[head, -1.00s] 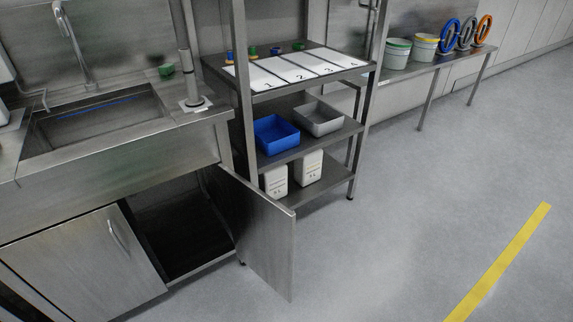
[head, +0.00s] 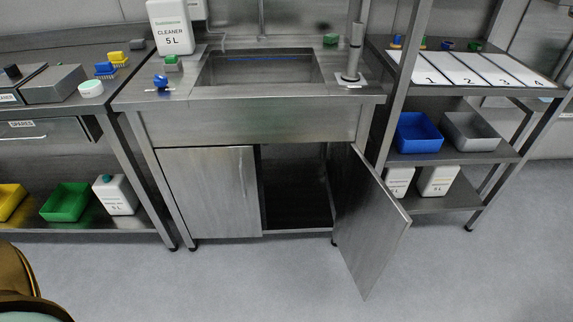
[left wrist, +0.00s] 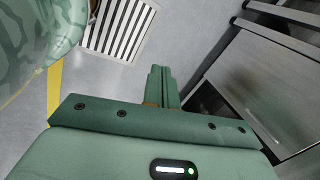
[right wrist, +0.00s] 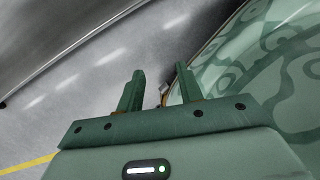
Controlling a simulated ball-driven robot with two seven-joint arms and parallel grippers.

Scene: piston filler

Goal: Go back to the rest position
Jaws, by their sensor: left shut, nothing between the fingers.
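My left gripper (left wrist: 160,85) shows in the left wrist view. Its two green fingers are together and nothing is between them. My right gripper (right wrist: 158,88) shows in the right wrist view with its fingers apart. It looks empty, with floor and part of my own green-patterned body behind it. Neither gripper shows in the head view. The sink cabinet (head: 205,190) stands ahead, and its right door (head: 372,225) hangs wide open toward me. The dark inside of the cabinet shows.
A steel bench (head: 120,150) with bins below stands left of the sink. A shelf rack (head: 450,155) with a blue bin (head: 418,132) and a grey bin (head: 470,131) stands right. A white cleaner canister (head: 170,28) stands by the sink. The floor in front is clear.

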